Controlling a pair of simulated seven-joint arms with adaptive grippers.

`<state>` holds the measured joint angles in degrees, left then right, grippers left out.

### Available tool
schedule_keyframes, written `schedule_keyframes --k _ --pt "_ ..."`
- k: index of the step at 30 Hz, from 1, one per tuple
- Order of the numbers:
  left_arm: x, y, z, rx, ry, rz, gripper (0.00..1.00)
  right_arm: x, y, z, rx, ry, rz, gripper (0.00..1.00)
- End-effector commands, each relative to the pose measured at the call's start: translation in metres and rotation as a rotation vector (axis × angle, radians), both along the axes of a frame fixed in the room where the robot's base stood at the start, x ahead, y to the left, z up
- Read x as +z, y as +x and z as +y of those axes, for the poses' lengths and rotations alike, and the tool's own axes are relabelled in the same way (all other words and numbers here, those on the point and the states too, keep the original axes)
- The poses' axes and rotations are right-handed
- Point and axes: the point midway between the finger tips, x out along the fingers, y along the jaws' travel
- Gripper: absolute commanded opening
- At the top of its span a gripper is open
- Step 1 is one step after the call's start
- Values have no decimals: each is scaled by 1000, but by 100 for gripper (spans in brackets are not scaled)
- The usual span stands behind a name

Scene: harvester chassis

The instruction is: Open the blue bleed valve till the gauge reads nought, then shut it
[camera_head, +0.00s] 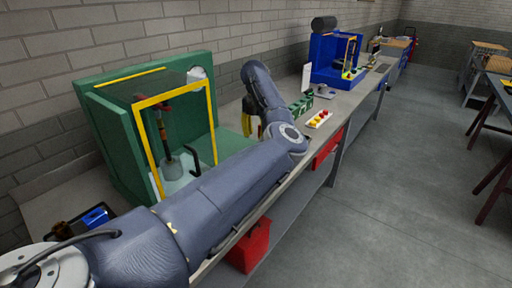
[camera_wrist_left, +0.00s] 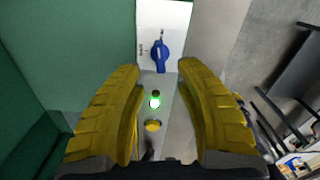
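The blue bleed valve (camera_wrist_left: 160,52) shows in the left wrist view as a blue handle on a white plate (camera_wrist_left: 176,14), beyond my fingertips. My left gripper (camera_wrist_left: 159,70) has its two yellow fingers spread, with a clear gap and nothing between them. The valve lies ahead of that gap, apart from the fingers. In the head view my left gripper (camera_head: 247,116) is beside the right side of the green cabinet (camera_head: 110,140), partly hidden by my arm. I cannot make out the valve there. A round pale disc (camera_head: 197,73) on the cabinet may be the gauge; its reading is unreadable. My right gripper is not in view.
A tray (camera_head: 309,125) with red and yellow pieces and a blue cabinet (camera_head: 322,60) stand along the bench. Red bins (camera_head: 250,246) sit below.

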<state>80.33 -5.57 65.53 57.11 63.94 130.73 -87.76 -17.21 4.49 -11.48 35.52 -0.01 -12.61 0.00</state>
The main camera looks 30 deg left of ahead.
Motion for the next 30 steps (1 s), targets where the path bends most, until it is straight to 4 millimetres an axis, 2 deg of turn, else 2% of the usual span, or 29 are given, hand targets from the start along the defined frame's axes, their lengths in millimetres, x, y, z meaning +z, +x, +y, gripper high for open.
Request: schedule_keyframes --k 1,6,12,18,28,30 --pt "-10 -1 0 0 1 2 34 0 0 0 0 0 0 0" --pt "-33 -1 0 1 0 2 34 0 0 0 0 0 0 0" --pt "-51 0 0 0 1 1 34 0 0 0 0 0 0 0" --pt "-58 0 0 -1 1 0 34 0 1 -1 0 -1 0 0" --pt "-59 0 0 0 0 0 35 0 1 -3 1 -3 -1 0" --pt "-59 0 0 0 0 0 27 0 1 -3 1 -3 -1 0"
